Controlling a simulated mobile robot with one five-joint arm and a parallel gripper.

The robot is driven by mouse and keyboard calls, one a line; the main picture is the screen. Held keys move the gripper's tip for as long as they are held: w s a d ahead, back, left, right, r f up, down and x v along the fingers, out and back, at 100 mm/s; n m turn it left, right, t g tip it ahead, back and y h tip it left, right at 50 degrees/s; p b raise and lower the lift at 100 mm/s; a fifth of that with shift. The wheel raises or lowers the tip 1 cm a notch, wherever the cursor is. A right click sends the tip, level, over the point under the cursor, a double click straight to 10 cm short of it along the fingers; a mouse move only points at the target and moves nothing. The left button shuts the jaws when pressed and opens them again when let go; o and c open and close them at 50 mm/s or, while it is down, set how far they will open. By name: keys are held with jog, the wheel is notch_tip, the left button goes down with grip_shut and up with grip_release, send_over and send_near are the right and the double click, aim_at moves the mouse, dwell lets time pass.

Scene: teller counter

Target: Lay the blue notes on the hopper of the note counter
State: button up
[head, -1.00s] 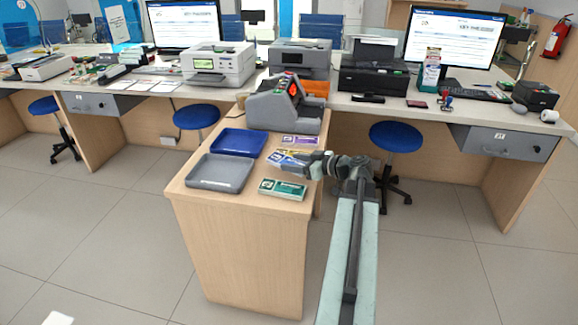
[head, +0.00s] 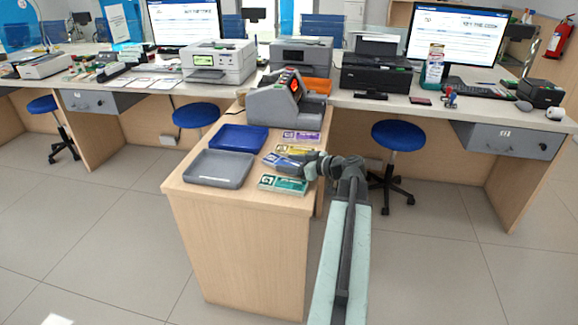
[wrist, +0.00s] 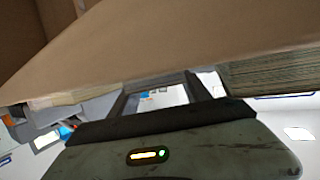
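The blue notes (head: 281,163) lie on the counter as a flat bundle, beside the yellow notes (head: 294,150) and close to them. My gripper (head: 303,162) is low at the counter's right edge, just right of the blue notes. In the wrist view my gripper (wrist: 162,88) has its two fingers apart, with bright background between them. Edges of note bundles show on both sides of the fingers; I cannot tell their colours. The grey note counter (head: 283,102) stands at the back of this counter, its hopper seen from the side and hard to make out.
Green notes (head: 283,185) lie in front of the blue ones, and purple notes (head: 301,136) lie behind. A grey tray (head: 219,182) and a blue tray (head: 239,151) are on the left. A blue stool (head: 398,136) stands right of my arm.

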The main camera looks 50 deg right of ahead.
jog(key=o, duration=0.3)
